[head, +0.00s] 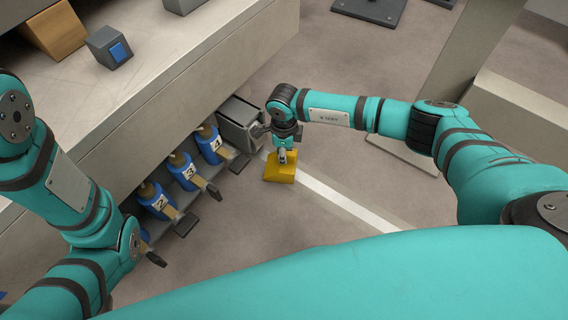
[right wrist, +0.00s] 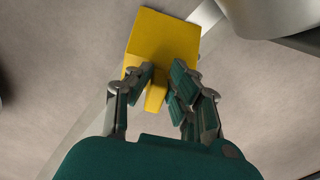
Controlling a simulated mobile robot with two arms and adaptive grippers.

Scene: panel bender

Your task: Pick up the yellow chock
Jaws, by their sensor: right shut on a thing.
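The yellow chock (head: 281,169) is a small wedge-shaped block near the white floor line, below the end of my right arm in the head view. My right gripper (head: 283,152) points down at it. In the right wrist view the chock (right wrist: 163,45) has a narrow raised part between the two fingers of my right gripper (right wrist: 160,88), which are shut on it. Whether the chock touches the floor or hangs just above it, I cannot tell. My left arm comes in at the left of the head view; its gripper is not in view.
A light machine bench (head: 190,60) runs along the left, with a grey block (head: 108,46) and a wooden block (head: 54,28) on it. Open floor (head: 300,222) lies around the chock.

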